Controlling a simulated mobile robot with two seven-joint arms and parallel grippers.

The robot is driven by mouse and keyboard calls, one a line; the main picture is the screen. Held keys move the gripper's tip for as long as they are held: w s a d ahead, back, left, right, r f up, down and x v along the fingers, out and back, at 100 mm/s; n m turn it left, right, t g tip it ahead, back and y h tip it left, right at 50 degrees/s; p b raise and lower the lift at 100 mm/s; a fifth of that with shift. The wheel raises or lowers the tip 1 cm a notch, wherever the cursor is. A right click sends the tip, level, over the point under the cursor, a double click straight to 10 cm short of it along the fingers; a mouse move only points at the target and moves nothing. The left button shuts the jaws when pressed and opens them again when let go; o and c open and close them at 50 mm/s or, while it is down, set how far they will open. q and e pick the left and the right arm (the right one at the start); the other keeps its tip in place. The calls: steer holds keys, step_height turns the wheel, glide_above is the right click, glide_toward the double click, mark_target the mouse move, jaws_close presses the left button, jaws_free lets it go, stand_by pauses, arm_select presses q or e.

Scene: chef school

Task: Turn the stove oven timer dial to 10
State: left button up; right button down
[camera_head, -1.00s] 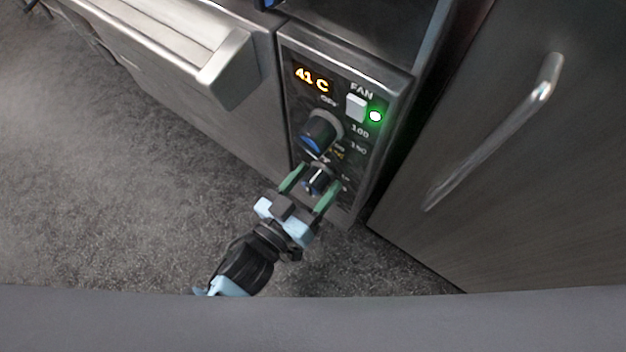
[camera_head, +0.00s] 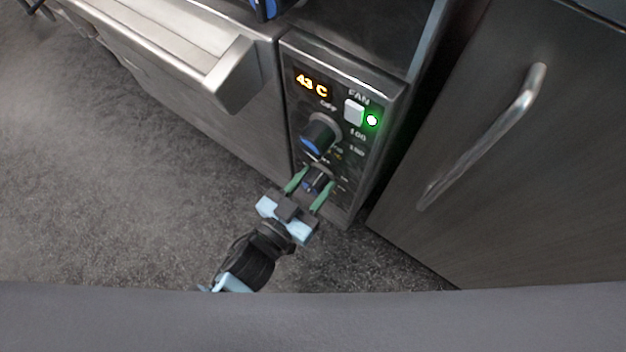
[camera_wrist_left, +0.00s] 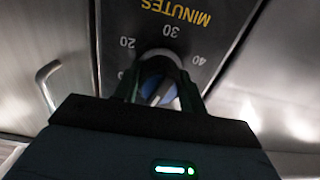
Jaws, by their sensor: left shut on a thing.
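The timer dial (camera_head: 318,179) is the lower, smaller knob on the oven's control panel, dark with a blue face. In the left wrist view the dial (camera_wrist_left: 158,92) shows its blue face with a pale pointer line, beside the printed word MINUTES and the numbers 20, 30 and 40, upside down. My left gripper (camera_head: 309,187) is shut on the dial, with one green finger on each side of it. It also shows in the left wrist view (camera_wrist_left: 160,90). The number the pointer marks is hard to tell. My right gripper is not in view.
Above the timer is a larger blue-faced knob (camera_head: 320,134). The oven handle (camera_head: 232,72) juts out left. A cabinet handle (camera_head: 490,135) is at right.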

arm_select(q)
steer(key=m+p, duration=0.2)
steer(key=m, duration=0.3)
steer(key=shift+r, duration=0.1)
steer(key=m, duration=0.3)
steer(key=shift+m, duration=0.5)
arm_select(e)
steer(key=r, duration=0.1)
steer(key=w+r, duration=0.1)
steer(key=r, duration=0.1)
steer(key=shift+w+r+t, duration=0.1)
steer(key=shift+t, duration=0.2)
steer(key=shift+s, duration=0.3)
arm_select(q)
steer(key=o, duration=0.8)
steer(key=shift+o, duration=0.8)
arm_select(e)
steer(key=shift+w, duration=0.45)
